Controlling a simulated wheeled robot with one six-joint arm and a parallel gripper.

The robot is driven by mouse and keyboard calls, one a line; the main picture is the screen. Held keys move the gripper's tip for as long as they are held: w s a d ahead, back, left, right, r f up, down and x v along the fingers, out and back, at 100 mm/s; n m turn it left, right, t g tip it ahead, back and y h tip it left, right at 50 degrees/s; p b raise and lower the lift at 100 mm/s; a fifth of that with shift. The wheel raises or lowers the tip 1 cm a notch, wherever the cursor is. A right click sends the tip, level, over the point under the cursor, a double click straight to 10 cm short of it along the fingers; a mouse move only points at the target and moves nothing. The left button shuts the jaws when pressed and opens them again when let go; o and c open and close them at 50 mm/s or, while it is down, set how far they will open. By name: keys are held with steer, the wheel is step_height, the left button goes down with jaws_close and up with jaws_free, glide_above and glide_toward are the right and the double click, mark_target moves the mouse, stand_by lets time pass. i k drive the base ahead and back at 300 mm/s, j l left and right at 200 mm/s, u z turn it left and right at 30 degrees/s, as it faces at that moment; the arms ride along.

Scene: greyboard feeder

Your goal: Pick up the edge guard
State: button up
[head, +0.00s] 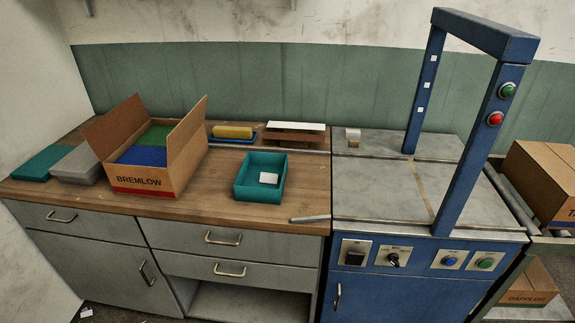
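A short, pale grey strip (309,219) lies at the front right edge of the wooden worktop, close to the seam with the blue machine. It looks like the edge guard, though its profile is too small to make out. It lies flat and nothing covers it. My gripper is not in the head view, so its state and its distance from the strip do not show.
The blue machine's arch (466,150) rises on the right. Bare worktop (215,198) separates carton and tray.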

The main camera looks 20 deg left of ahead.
mark_target(355, 134)
steer(key=i+j+z, duration=0.45)
steer(key=j, duration=0.2)
steer(key=j+z, duration=0.25)
steer(key=i+j+z, duration=0.2)
steer(key=j, duration=0.35)
